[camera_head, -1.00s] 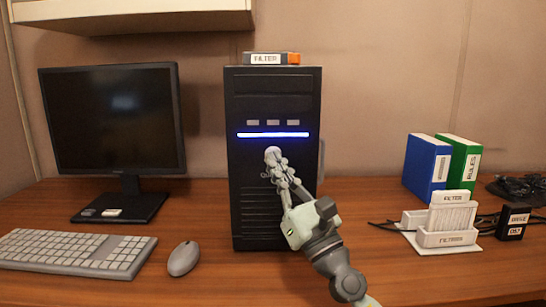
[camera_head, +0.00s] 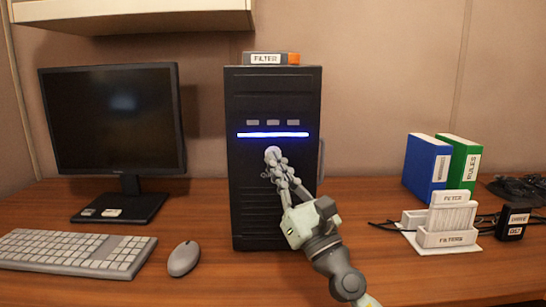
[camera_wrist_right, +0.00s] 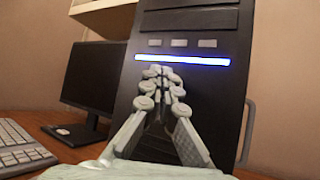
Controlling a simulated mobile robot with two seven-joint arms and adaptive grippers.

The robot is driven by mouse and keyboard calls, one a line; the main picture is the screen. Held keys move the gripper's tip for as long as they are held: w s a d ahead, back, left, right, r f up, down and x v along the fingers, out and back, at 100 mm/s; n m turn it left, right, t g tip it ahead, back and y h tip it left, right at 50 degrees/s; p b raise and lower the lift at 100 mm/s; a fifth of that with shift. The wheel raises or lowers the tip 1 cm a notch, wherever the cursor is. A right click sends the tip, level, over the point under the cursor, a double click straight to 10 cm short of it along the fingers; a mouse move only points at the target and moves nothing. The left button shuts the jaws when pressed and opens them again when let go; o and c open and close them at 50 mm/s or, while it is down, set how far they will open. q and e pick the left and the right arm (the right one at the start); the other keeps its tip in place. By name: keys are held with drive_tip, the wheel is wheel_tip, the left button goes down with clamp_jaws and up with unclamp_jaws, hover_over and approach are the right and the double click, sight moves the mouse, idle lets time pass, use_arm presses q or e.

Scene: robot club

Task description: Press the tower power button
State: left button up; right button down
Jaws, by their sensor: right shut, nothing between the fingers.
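The black tower (camera_head: 245,195) stands upright on the desk, with a lit blue strip (camera_head: 273,135) across its front. A round grey power button (camera_head: 272,151) shows just below the strip. My right gripper (camera_head: 274,163) is shut and empty. Its fingertips are at the button and cover its lower part; I cannot tell whether they touch or press it. In the right wrist view the shut fingers (camera_wrist_right: 160,80) point at the tower front just under the blue strip (camera_wrist_right: 183,60), and they hide most of the button. My left gripper is not in view.
A monitor (camera_head: 112,120), keyboard (camera_head: 75,252) and mouse (camera_head: 184,258) are on the left. A labelled filter box (camera_head: 271,58) lies on the tower. Binders (camera_head: 427,165), a filter rack (camera_head: 446,238) and a small black drive (camera_head: 512,222) stand on the right.

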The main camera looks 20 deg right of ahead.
drive_tip(key=shift+w+d, duration=0.1)
drive_tip(key=shift+w, duration=0.25)
drive_tip(key=shift+w+d+b, duration=0.15)
drive_tip(key=shift+w+b, duration=0.15)
drive_tip(key=shift+w, duration=0.15)
idle(0.6)
drive_tip(key=shift+s+a, duration=0.3)
drive_tip(key=shift+s, duration=0.6)
drive_tip(key=shift+p, duration=0.3)
drive_tip(key=s+a+p, duration=0.1)
drive_tip(key=s, duration=0.4)
drive_tip(key=shift+s+a, duration=0.3)
drive_tip(key=shift+s, duration=0.1)
